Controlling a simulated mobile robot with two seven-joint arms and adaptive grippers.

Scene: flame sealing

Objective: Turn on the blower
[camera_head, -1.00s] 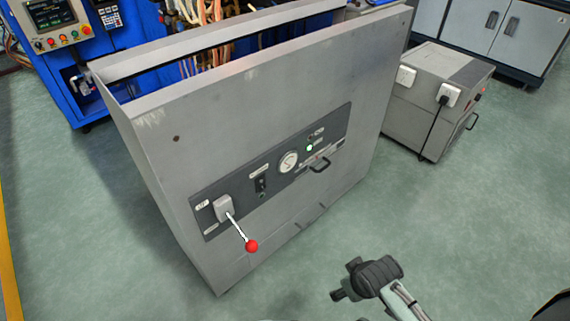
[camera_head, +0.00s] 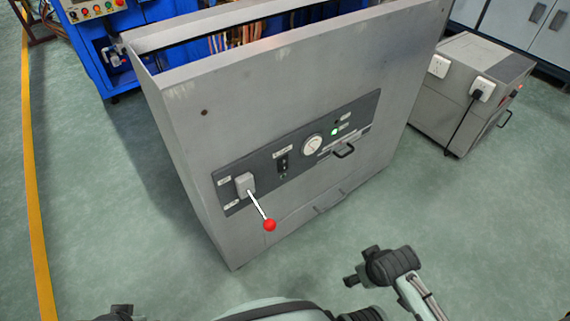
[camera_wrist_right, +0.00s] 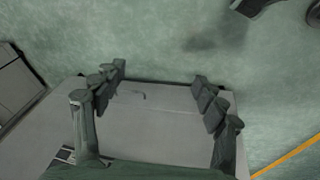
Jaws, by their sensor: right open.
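A grey cabinet (camera_head: 290,95) fills the middle of the head view. Its dark control panel (camera_head: 300,150) carries a lever with a red ball (camera_head: 269,225), pointing down and right, a small black switch (camera_head: 283,164), a round gauge (camera_head: 313,144), a lit green lamp (camera_head: 334,132) and a black handle (camera_head: 344,152). No label legibly names the blower. In the right wrist view my right gripper (camera_wrist_right: 158,90) is open and empty, its fingers spread over a grey surface (camera_wrist_right: 165,125); I see no contact.
A grey box with sockets and a plugged cable (camera_head: 470,95) stands to the right. A blue machine (camera_head: 100,50) stands behind at left. A yellow floor line (camera_head: 32,170) runs along the left. Green floor (camera_head: 480,210) is clear at the right.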

